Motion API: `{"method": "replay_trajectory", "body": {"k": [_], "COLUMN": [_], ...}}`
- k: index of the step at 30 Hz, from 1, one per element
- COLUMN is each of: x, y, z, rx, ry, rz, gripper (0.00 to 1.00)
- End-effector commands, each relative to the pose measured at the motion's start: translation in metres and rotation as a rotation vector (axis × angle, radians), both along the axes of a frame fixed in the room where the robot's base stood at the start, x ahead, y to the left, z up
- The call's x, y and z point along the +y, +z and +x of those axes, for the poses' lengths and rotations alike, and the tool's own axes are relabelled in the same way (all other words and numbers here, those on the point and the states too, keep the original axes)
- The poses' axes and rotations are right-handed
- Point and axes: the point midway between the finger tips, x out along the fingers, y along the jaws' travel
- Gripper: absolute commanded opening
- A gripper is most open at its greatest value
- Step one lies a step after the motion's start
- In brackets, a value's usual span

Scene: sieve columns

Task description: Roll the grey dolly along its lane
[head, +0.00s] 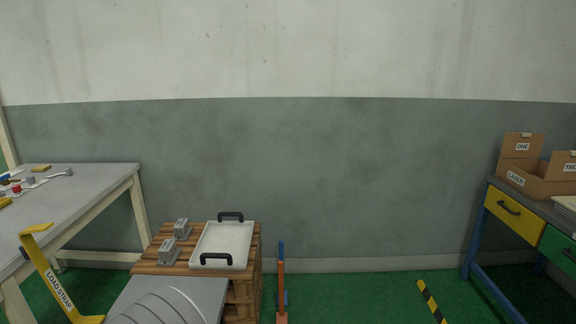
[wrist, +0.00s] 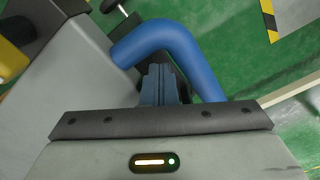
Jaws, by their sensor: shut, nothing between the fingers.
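My gripper (wrist: 163,86) shows in the wrist view with its blue-grey fingers shut together and empty. A thick, bent blue bar (wrist: 172,37) passes just beyond the fingertips and curves down on the right; it looks like a handle. Whether the fingers touch it I cannot tell. A plain grey surface (wrist: 82,75) lies to the left of the fingers; I cannot tell whether it belongs to the grey dolly. No dolly can be made out for certain in the head view, and my gripper does not show there.
A wooden pallet stack (head: 243,290) carries a white tray (head: 222,240) and grey blocks. A grey workbench (head: 85,185) stands left, with a yellow load-strap bracket (head: 45,270) nearby. An orange-and-blue post (head: 281,285) stands mid-floor.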

Motion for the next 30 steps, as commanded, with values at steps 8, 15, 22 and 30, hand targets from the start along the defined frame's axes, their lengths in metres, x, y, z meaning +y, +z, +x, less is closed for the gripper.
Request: {"method": "replay_trajectory", "body": {"k": [8, 15, 22, 30], "x": [0.0, 0.0, 0.001, 0.001], "y": [0.0, 0.0, 0.012, 0.034], "z": [-0.004, -0.01, -0.01, -0.01], "rx": [0.0, 0.0, 0.0, 0.0], "ry": [0.002, 0.003, 0.003, 0.004], "rz": [0.0, -0.001, 0.0, -0.001], "gripper": [0.0, 0.0, 0.0, 0.0]}}
